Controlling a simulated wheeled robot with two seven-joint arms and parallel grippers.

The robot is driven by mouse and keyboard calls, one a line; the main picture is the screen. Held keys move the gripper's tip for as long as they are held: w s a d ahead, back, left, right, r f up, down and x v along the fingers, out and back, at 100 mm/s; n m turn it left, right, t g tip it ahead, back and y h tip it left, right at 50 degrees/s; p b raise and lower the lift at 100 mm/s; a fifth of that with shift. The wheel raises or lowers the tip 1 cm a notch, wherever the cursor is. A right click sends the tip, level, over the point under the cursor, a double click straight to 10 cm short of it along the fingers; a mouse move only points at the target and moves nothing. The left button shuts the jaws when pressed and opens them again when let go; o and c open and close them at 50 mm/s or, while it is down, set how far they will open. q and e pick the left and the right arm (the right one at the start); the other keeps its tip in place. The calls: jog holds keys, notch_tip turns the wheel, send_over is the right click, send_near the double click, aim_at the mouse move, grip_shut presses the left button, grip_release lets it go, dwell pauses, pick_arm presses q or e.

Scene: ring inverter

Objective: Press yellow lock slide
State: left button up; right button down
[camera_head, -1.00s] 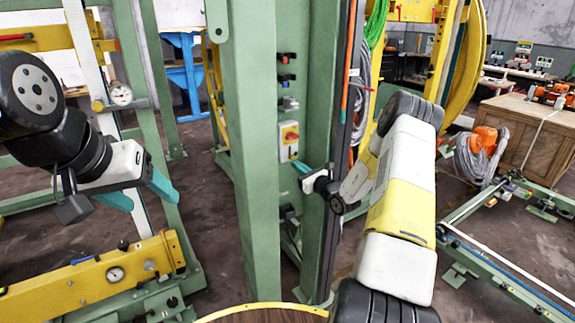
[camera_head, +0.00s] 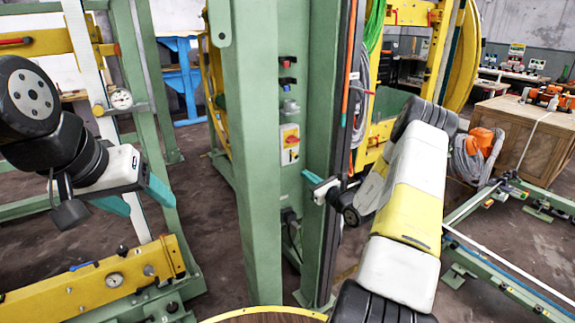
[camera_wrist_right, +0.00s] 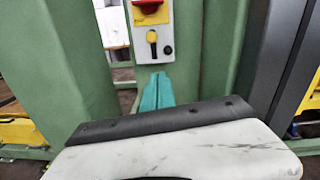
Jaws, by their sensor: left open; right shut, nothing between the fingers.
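A small grey switch box (camera_head: 289,148) with a red and yellow switch is mounted on a green frame. In the right wrist view the box (camera_wrist_right: 139,53) shows a red knob on a yellow base (camera_wrist_right: 150,10). Below that knob is the small yellow lock slide (camera_wrist_right: 151,36). My right gripper (camera_wrist_right: 157,76) is shut and empty, its teal fingertips just below the box in that view. In the head view my right gripper (camera_head: 312,178) is below and right of the box. Contact cannot be judged. My left gripper (camera_head: 137,197) is open and empty at the left.
Green posts (camera_head: 254,160) flank the recess with the box, close to my right gripper. Other small switches (camera_head: 288,80) sit above the box. Hoses and cables run beside the right post.

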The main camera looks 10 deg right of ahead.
jog(key=v, duration=0.6)
jog(key=shift+s, duration=0.25)
jog(key=shift+d+f, duration=0.1)
jog(key=s+a+r+n+g+y, duration=0.2)
jog(key=a+r+n+g+y, duration=0.15)
jog(key=a+r, duration=0.2)
jog(key=s+a+r+n+g+y, duration=0.2)
jog(key=a+r+n+y, duration=0.1)
jog(key=a+r+n, duration=0.3)
jog(key=s+a+r+n+g, duration=0.6)
jog(key=s+a+n+g, duration=0.25)
jog(key=s+a, duration=0.3)
jog(key=s+r+n+g+h, duration=0.1)
jog(key=s+r+n+h, duration=0.2)
jog(key=s+n+h, duration=0.65)
jog(key=s+d+r+n+t+h, duration=0.1)
jog(key=s+d+r+n+t, duration=0.2)
jog(key=s+d, duration=0.5)
jog(key=shift+s+r+t+h, duration=0.15)
jog(key=shift+r+t+h, duration=0.15)
jog(key=shift+r+t, duration=0.25)
